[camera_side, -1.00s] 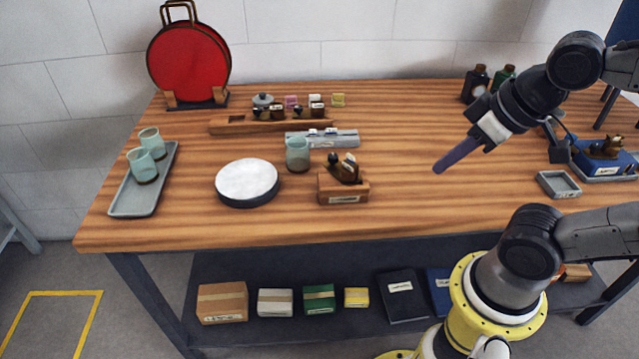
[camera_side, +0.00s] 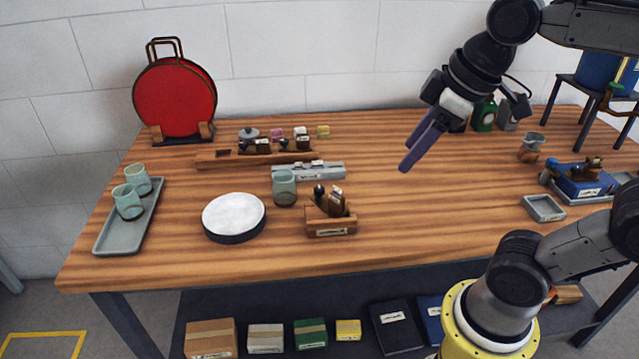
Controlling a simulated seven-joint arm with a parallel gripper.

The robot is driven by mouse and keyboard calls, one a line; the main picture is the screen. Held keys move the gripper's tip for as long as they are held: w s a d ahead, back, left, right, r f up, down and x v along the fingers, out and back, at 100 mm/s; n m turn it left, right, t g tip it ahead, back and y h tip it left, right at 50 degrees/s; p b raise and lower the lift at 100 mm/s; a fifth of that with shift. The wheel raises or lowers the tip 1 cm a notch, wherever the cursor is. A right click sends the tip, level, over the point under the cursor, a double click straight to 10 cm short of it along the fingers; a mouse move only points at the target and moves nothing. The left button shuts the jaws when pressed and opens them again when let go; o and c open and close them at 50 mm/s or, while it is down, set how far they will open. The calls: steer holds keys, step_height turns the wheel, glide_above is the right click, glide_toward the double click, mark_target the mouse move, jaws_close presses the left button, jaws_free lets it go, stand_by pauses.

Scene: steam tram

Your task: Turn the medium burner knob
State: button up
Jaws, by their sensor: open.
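My gripper (camera_side: 410,158), with two purple fingers, is open and empty above the right-middle of the wooden table. Its fingers point down and to the left. I cannot pick out a medium burner knob. A low grey unit (camera_side: 325,172) with small parts on top and a label on its front lies near the table's middle, left of my gripper and apart from it. Its small parts are too small to identify. A blue device (camera_side: 580,183) with a brown top stands on a grey base at the right; I see no clear knob on it.
A green cup (camera_side: 285,188) and a wooden holder (camera_side: 331,227) stand near the grey unit. A round white-topped disc (camera_side: 234,215), a tray (camera_side: 128,232) with two cups and a red disc (camera_side: 175,97) are further left.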

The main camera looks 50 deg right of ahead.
steer(key=w+d+r+n+g, duration=0.1)
steer(key=w+r+n, duration=0.15)
steer(key=w, duration=0.55)
steer(key=g, duration=0.4)
glide_above(319, 189)
step_height(319, 189, down, 10)
steer(key=r, duration=0.1)
step_height(319, 189, down, 14)
steer(key=shift+r, duration=0.15)
jaws_close()
